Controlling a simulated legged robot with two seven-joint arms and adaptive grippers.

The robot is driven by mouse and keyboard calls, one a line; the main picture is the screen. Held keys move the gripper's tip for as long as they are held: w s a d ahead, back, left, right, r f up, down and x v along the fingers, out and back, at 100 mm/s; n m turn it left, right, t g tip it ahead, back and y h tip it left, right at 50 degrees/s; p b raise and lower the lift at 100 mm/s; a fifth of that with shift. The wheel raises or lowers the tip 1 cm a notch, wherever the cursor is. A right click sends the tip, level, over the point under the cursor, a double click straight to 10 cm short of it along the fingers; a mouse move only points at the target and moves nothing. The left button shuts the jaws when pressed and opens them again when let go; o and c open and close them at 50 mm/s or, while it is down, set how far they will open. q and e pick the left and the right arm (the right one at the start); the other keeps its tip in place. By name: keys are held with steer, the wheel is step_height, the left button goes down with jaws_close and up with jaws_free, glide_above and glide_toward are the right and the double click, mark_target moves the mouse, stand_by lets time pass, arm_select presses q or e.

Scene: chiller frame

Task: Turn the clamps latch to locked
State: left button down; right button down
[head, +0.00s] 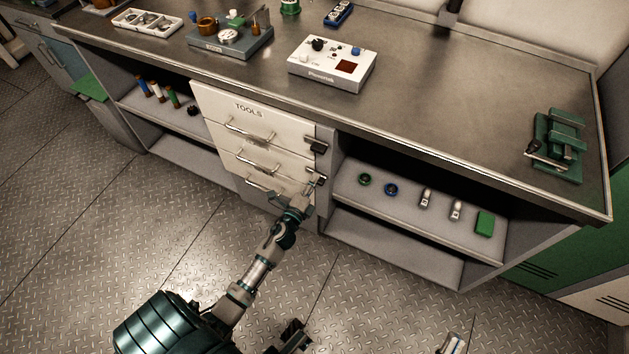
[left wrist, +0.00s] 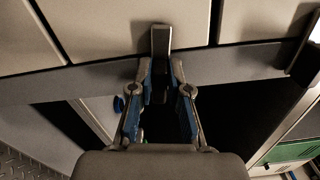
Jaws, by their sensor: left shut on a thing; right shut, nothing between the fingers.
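A drawer unit (head: 222,102) under the bench has "TOOLS" on its top drawer; I cannot read a clamps label. Two dark latches show along its right edge, an upper latch (head: 316,146) and a lower latch (head: 320,179). My left gripper (head: 310,187) is at the lower latch. In the left wrist view, my left gripper (left wrist: 160,80) is shut on this latch's lever (left wrist: 161,40), with a finger on each side. The fingers partly hide the latch's base. My right gripper (head: 454,344) is at the bottom edge, partly cut off, away from the latches.
The open shelf (head: 404,213) to the right holds rings, small fittings and a green block (head: 485,222). A white box (head: 332,65) with knobs and a green fixture (head: 557,146) stand on the bench (head: 440,95). The floor in front is largely free.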

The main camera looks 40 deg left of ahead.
arm_select(q)
steer(key=shift+f+n, duration=0.35)
steer(key=shift+n, duration=0.65)
steer(key=c, duration=1.3)
jaws_free()
steer(key=shift+o, duration=0.9)
steer(key=v, duration=1.2)
steer(key=shift+w, duration=0.1)
